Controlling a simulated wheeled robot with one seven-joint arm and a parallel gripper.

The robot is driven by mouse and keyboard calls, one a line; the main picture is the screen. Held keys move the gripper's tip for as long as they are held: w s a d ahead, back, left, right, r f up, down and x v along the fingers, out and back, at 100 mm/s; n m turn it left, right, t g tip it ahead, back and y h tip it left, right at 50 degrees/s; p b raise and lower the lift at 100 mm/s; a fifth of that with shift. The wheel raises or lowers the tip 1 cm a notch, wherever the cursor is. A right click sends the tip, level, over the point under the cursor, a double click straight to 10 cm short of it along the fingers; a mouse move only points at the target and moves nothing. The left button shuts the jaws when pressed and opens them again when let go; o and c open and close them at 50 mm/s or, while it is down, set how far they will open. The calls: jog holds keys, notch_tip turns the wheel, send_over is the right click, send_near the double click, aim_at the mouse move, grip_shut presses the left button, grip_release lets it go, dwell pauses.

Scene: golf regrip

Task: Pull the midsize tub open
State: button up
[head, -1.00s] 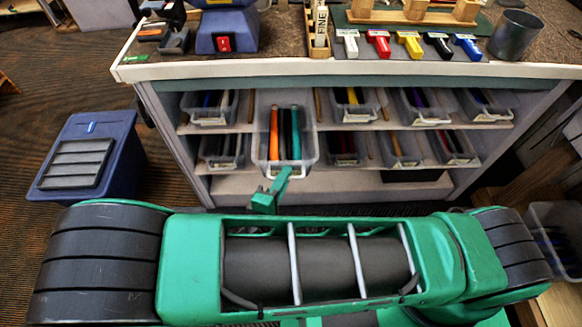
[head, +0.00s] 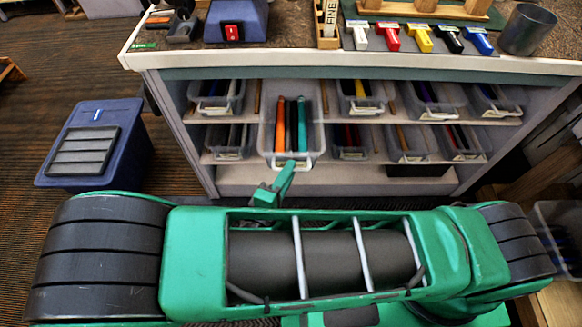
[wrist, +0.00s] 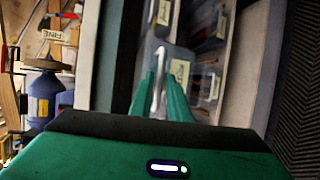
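A clear plastic tub (head: 318,135) stands far out from the shelf of the workbench, with an orange and a teal grip and darker ones inside. I take it for the midsize tub. My gripper (head: 287,172) is at the tub's front edge in the head view. In the wrist view my gripper's two green fingers (wrist: 160,92) are close together on either side of the tub's pale handle (wrist: 158,68) and look closed on it. The exact finger contact is partly hidden.
Several similar tubs (head: 436,108) sit in two shelf rows beside it. A blue bin (head: 135,150) with a dark slotted lid stands on the floor at left. Carpet (head: 35,115) is free beyond it. A grey cup (head: 527,30) and coloured tools stand on the bench top.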

jog(key=v, duration=0.9)
jog(key=shift+f, duration=0.1)
notch_tip(320, 180, up, 6)
jog(key=m+g+h, duration=0.4)
jog(key=m+g, duration=0.2)
jog(key=g, duration=0.1)
send_over(317, 154)
jog(key=s+a, duration=0.1)
jog(key=s, duration=0.3)
jog(key=w+d+r+m+g+y, duration=0.1)
jog(key=d+r+m+g, duration=0.15)
jog(key=d, duration=0.35)
jog(key=w+d+r+m+g, duration=0.1)
jog(key=d+r+m+g, duration=0.1)
jog(key=d+g, duration=0.35)
jog(key=s+d+r+m+y, duration=0.5)
jog(key=s+d, duration=0.3)
jog(key=d, duration=0.2)
jog(key=s+d+r+m+y, duration=0.4)
jog(key=s+d+r, duration=0.3)
jog(key=d, duration=0.4)
jog(key=shift+s+r+m+t+y, duration=0.15)
jog(key=shift+s+m+t+y, duration=0.2)
jog(key=shift+s, duration=0.2)
jog(key=shift+d, duration=0.1)
